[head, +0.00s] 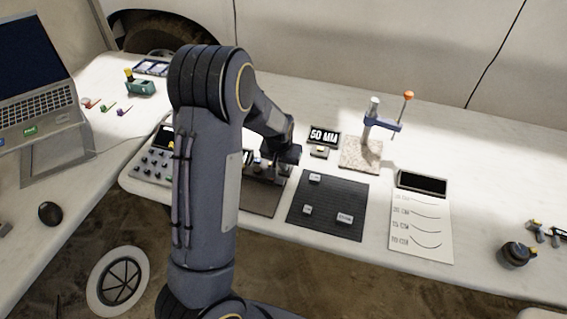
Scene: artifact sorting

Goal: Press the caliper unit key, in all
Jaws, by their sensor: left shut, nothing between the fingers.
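My left gripper (272,168) is shut and empty. It points down over a dark plate (262,200) on the white table, close to a small device there. I cannot make out the caliper or its unit key; the gripper and my left arm cover much of that spot. I cannot tell whether the fingertips touch anything. A black sign reading "50 MM" (324,136) stands just right of the gripper. My right gripper is not in view.
A black mat (312,226) with small labelled blocks lies right of the plate. A speckled block with a stand (361,153) is behind it. A sheet with curves (421,238) lies farther right. A button panel (150,165) is left of my arm.

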